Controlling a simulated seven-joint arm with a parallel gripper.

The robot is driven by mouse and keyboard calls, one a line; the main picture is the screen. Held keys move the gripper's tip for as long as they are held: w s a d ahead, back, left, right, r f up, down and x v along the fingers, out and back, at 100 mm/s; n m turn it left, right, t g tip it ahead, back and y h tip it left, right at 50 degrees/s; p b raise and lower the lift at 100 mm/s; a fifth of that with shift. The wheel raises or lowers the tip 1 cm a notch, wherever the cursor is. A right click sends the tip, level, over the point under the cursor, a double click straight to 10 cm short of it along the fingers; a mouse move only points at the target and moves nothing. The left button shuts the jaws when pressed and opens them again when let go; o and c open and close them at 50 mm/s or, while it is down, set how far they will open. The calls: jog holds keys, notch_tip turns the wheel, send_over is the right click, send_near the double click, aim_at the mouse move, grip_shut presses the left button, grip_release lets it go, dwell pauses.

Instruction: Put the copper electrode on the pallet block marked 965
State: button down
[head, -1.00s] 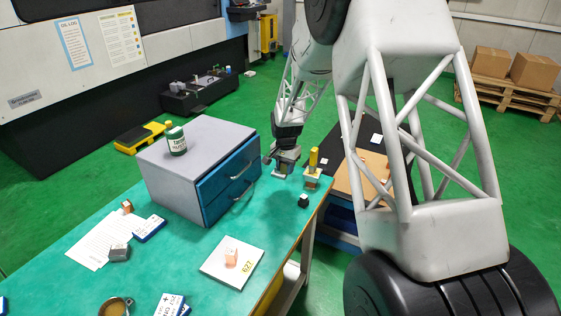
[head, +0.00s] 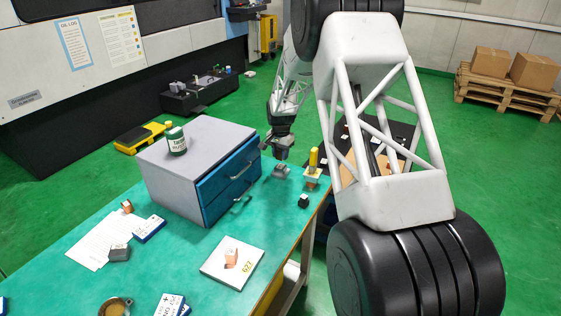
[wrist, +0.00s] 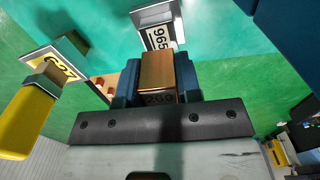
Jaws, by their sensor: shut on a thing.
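My gripper (wrist: 158,78) is shut on the copper electrode (wrist: 158,68), a brown-orange block held between two dark blue fingers in the wrist view. In the head view my gripper (head: 283,150) hangs over the far end of the green bench; the electrode cannot be made out there. The pallet block marked 965 (wrist: 159,38) is a grey block with a white label, ahead of the electrode in the wrist view. In the head view the grey block (head: 281,171) sits on the bench just below my gripper, apart from it.
A grey cabinet with blue drawers (head: 228,178) stands left of my gripper. A yellow-handled piece (head: 314,158) stands close on the right, with a small black block (head: 303,201) in front.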

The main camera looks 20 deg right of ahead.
aim_at(281, 166)
jog(key=shift+f, duration=1.75)
jog(key=shift+f, duration=0.15)
jog(key=c, duration=0.8)
grip_release()
notch_tip(281, 166, up, 12)
jog(key=shift+r, duration=0.15)
jog(key=shift+s, duration=0.1)
